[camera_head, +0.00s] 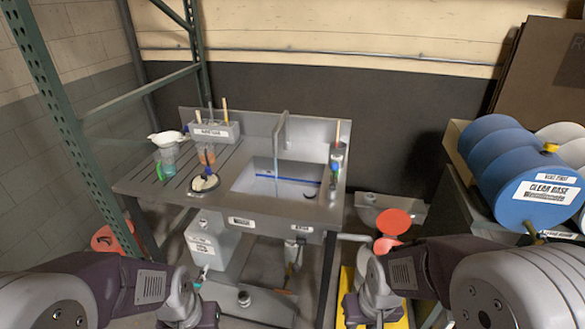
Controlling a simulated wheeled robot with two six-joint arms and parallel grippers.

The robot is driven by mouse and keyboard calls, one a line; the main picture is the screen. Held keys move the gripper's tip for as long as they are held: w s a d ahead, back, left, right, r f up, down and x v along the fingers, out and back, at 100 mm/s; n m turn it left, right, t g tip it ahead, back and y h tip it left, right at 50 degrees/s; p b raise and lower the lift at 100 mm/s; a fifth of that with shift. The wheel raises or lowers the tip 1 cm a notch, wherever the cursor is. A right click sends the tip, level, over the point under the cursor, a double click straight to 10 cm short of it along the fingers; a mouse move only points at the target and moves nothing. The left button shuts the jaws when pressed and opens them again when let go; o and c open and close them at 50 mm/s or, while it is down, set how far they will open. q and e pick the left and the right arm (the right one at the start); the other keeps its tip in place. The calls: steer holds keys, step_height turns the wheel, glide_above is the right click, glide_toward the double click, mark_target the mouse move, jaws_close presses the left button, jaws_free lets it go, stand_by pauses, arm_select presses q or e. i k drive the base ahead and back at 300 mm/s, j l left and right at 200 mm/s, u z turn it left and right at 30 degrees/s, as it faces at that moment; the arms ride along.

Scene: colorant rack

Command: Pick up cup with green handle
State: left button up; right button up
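A clear, bluish cup (168,159) with a green handle (160,172) stands on the slotted left part of the grey sink table (135,184). The handle is on its lower left side. A white funnel-like piece (166,138) sits at or just behind its rim; I cannot tell whether they touch. My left gripper (199,279) is low at the front, well below and apart from the cup. My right gripper (365,262) is low at the front right, far from the cup. Both fingers are too small and partly hidden to tell open or shut.
An orange-tinted cup (206,156) and a dark round item with white on it (204,183) stand right of the green-handled cup. A grey holder (214,132) with sticks is behind. The sink basin (262,180) is at right. A green rack post (70,120) rises at left. A blue drum (515,165) is at far right.

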mark_target(165, 160)
steer(key=k+l+z, duration=0.1)
steer(key=z, duration=0.95)
steer(key=u, duration=1.9)
